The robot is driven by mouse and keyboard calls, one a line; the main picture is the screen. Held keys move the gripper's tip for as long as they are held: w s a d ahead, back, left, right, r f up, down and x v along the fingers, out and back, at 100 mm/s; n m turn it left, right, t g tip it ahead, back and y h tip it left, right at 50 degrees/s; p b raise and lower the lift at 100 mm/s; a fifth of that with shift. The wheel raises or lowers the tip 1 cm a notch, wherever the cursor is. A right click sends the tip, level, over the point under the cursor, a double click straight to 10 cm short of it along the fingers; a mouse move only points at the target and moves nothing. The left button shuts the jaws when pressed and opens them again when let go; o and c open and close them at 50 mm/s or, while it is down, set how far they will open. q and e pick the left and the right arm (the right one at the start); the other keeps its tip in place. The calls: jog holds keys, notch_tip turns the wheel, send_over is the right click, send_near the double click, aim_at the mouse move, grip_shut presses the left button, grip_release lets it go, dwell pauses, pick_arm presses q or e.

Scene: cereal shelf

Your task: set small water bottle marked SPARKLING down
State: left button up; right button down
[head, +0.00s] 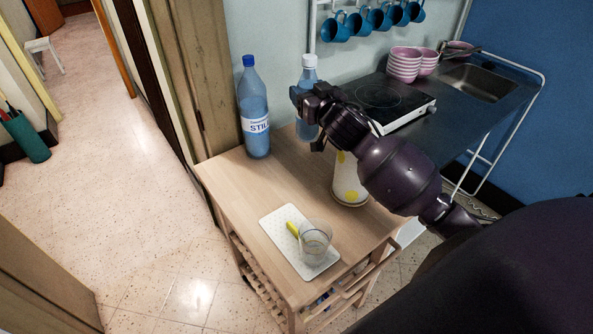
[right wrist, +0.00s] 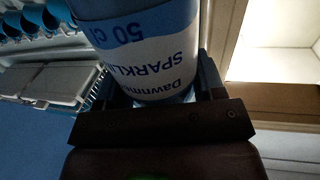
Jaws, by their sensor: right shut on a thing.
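The small water bottle (head: 309,75) has a white cap and a clear blue body. It is upright at the back of the wooden trolley in the head view. My right gripper (head: 308,106) is shut around its middle and hides part of it. I cannot tell whether its base touches the trolley top. In the right wrist view the bottle (right wrist: 145,50) fills the space between the fingers, its label reading SPARKLING and 50 cl, upside down in the picture. My left gripper is not in view.
The wooden trolley (head: 235,180) bears a large blue-capped bottle marked STILL (head: 254,110), a white cup with yellow spots (head: 349,188), and a white board (head: 277,222) with a glass (head: 315,240) and a yellow item (head: 293,229). A hotplate (head: 380,95) stands behind right. The trolley's left front is clear.

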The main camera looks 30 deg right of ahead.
pick_arm(q)
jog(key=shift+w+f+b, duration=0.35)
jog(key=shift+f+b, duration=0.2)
jog(key=shift+b, duration=0.7)
pick_arm(e)
notch_tip(320, 180, down, 20)
jog(key=shift+r, duration=0.2)
jog(key=shift+s, duration=0.1)
jog(key=shift+f, duration=0.2)
jog(key=shift+c, duration=1.1)
grip_release()
jog(key=shift+r, duration=0.1)
